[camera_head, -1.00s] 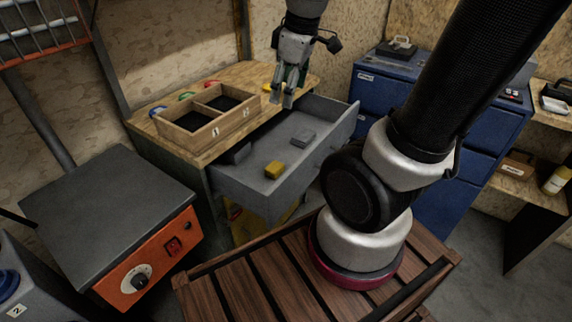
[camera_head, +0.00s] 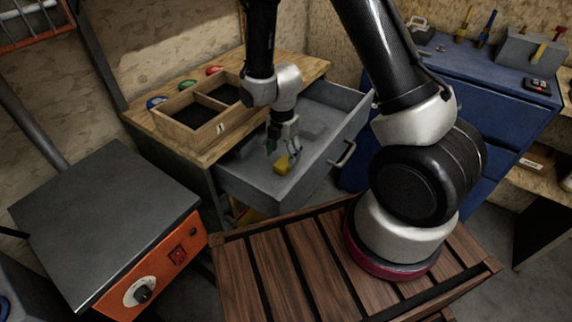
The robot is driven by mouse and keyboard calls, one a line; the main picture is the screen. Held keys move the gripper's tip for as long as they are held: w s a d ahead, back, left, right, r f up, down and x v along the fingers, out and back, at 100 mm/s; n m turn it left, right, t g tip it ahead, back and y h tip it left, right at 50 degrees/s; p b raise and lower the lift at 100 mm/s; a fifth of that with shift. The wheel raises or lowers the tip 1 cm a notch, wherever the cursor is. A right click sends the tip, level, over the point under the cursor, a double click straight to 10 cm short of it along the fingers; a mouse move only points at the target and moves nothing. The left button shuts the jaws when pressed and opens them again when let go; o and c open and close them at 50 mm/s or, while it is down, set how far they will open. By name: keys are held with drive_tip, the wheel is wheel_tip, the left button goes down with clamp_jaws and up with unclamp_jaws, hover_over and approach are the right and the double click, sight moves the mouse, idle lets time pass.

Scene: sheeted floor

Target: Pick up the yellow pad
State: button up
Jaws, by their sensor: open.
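The yellow pad (camera_head: 282,166) is a small yellow block lying in the open grey drawer (camera_head: 258,186), near its front. My gripper (camera_head: 280,148) points down into the drawer, just above the pad. Its fingers are apart, one at the left of the pad and one at the right, close to its upper part. Whether the fingers touch the pad cannot be told. My wrist and forearm hide part of the drawer's back.
A wooden box (camera_head: 190,118) with two compartments stands on the wooden workbench (camera_head: 310,68) behind the drawer. A blue cabinet (camera_head: 490,110) stands at the right. An orange machine (camera_head: 165,258) is at the left.

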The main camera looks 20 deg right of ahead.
sight(284, 162)
drive_tip(key=f, duration=0.4)
drive_tip(key=shift+w+d, duration=0.2)
drive_tip(key=shift+d, duration=0.1)
drive_tip(key=shift+f, duration=0.6)
drive_tip(key=c, duration=1.2)
wheel_tip(284, 162, up, 10)
drive_tip(key=shift+r, duration=0.1)
drive_tip(key=o, duration=0.6)
drive_tip(key=c, duration=0.4)
drive_tip(key=shift+w, duration=0.1)
